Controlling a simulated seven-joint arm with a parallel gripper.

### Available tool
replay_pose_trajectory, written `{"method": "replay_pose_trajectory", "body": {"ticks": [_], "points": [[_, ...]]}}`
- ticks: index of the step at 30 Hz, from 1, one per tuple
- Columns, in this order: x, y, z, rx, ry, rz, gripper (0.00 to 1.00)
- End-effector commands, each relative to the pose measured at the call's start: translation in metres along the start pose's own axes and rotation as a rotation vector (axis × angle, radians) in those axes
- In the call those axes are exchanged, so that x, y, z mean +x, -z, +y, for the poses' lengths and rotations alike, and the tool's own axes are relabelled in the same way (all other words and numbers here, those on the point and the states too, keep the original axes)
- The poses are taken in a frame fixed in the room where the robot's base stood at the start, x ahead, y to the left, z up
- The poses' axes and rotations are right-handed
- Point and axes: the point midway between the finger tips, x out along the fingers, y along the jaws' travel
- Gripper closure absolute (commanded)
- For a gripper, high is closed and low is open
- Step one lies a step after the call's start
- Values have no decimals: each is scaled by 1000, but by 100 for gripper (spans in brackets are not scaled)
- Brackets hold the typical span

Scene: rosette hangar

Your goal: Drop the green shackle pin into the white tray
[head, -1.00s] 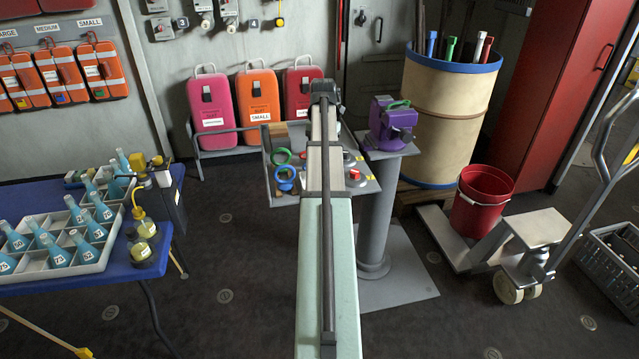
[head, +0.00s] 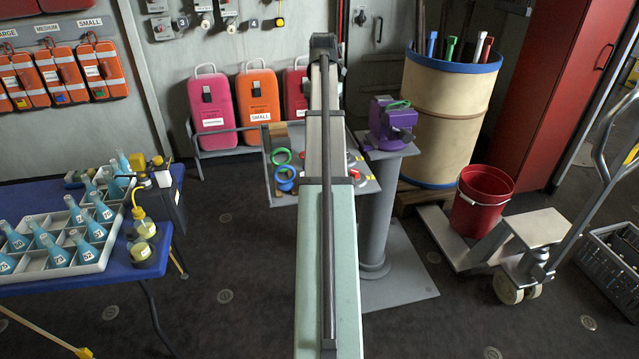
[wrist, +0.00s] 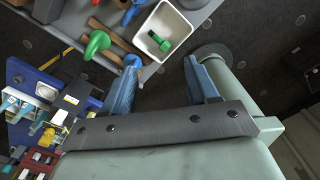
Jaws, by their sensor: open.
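In the wrist view, the white tray (wrist: 172,21) sits on a grey surface close to its edge. A green pin (wrist: 164,45), which looks like the shackle pin, lies inside the tray. My gripper (wrist: 162,64) is open, with its two blue fingers wide apart and nothing between them. The tray and pin appear beyond the gap between the fingers, apart from them. In the head view my arm covers the middle of the cart, and my gripper, the tray and the pin are hidden.
A grey cart (head: 285,200) carries green and blue rings. Beside it, a purple object (head: 392,122) stands on a grey pedestal (head: 375,215). A green ring-like piece (wrist: 97,44) lies left of the tray. A blue table (head: 90,278) holds bottles at left; a red bucket (head: 482,200) stands right.

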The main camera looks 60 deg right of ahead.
Motion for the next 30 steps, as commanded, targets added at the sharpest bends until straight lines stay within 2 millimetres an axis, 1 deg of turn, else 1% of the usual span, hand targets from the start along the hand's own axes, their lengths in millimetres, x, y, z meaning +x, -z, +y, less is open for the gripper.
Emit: {"method": "replay_pose_trajectory", "body": {"ticks": [1, 3, 7, 24, 27, 29, 30], "points": [[-6, -1, 0, 0, 0, -1, 41], [-11, 0, 0, 0, 0, 0, 41], [-16, 0, 0, 0, 0, 1, 41], [-17, 0, 0, 0, 0, 0, 41], [-13, 3, 4, 7, 1, 1, 41], [-6, 8, 10, 24, 1, 2, 41], [2, 13, 18, 41, 1, 2, 41]]}}
